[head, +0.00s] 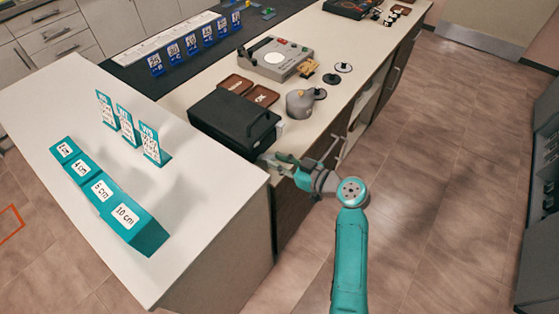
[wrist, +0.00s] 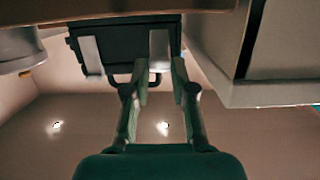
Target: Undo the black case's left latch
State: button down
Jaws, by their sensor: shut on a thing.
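The black case (head: 232,118) lies on the light counter with its lid down. Its handle (head: 263,126) is on the side facing my arm, and one pale latch (head: 280,127) shows beyond the handle. My gripper (head: 273,160) is at the near end of that side. In the wrist view the case (wrist: 120,38) shows two pale latches. One latch (wrist: 159,48) is between the tips of my gripper (wrist: 161,72), and the fingers are shut on it. The other latch (wrist: 91,55) is free. In the head view the gripper hides the near latch.
Teal blocks (head: 110,200) and teal cards (head: 130,128) stand on the white counter (head: 205,205) to the left. The floor (head: 430,180) at the right is clear.

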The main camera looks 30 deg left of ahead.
jog(key=c, duration=1)
grip_release()
jog(key=shift+o, duration=0.2)
jog(key=w+v, duration=0.1)
jog(key=v, duration=1.1)
jog(key=shift+s, duration=0.4)
jog(key=shift+f, duration=0.1)
